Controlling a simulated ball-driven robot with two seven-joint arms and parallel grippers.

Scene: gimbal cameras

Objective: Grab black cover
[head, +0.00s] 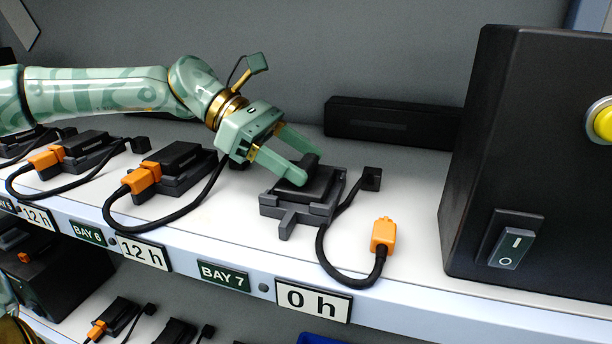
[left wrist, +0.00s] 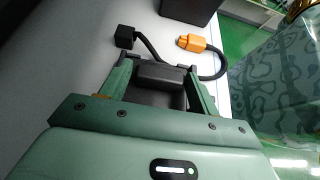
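The black cover (head: 321,184) sits in the dark grey cradle (head: 286,226) above the BAY 7 label. A raised part of it stands at its back. My left gripper (head: 303,166) reaches down to it from the upper left, fingers apart on either side of the raised part. In the left wrist view, the black cover (left wrist: 158,76) lies between the two green fingers of my left gripper (left wrist: 162,70). The fingers are spread and close to its sides; I cannot see whether they touch it. The near finger hides part of the cover. My right gripper is not in view.
A black cable with an orange plug (head: 384,235) lies right of the cradle. Other black units with orange plugs (head: 143,177) stand to the left. A large black box (head: 520,150) with a switch stands right; a low black bar (head: 390,121) lies behind.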

